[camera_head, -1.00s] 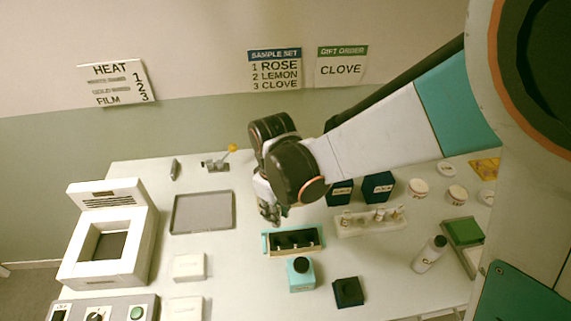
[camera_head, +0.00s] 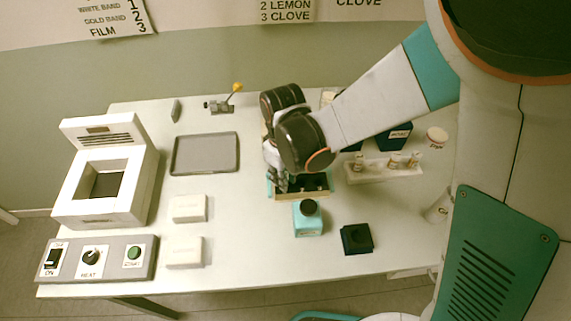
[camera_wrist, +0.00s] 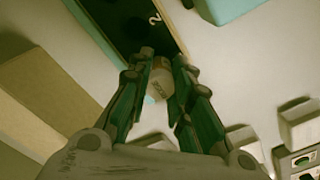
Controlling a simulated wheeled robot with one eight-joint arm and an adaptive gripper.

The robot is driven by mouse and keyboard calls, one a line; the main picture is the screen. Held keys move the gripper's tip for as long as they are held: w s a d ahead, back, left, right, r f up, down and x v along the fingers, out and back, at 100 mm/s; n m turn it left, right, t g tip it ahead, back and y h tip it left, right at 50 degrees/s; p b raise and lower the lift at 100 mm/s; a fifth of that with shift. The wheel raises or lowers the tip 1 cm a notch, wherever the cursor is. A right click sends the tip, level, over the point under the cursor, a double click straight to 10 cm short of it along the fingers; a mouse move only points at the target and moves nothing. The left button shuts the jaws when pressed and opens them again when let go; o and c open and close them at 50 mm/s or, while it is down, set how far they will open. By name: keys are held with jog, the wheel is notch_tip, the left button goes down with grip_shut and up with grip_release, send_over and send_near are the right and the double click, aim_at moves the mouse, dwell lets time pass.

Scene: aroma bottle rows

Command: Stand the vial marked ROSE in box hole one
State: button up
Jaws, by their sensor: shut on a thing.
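The box (camera_head: 304,195) is a teal and tan open case with a dark insert, on the table in the head view. My gripper (camera_head: 281,185) is at its left end and hides that part. In the wrist view, my gripper (camera_wrist: 160,62) is shut on a small vial (camera_wrist: 160,82) with a pale round top. The vial's label cannot be read. The dark insert (camera_wrist: 130,22) with a "2" on it lies just past the fingertips. Whether the vial is inside a hole cannot be told.
A pale rack (camera_head: 372,176) with several vials stands right of the box. A grey tray (camera_head: 205,154), white blocks (camera_head: 187,208) and a white machine (camera_head: 103,180) are left.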

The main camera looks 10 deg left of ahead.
jog(key=shift+r, duration=0.1)
jog(key=o, duration=0.9)
jog(key=shift+c, duration=0.2)
notch_tip(320, 180, up, 12)
jog(key=p, duration=0.8)
jog(key=shift+d, duration=0.1)
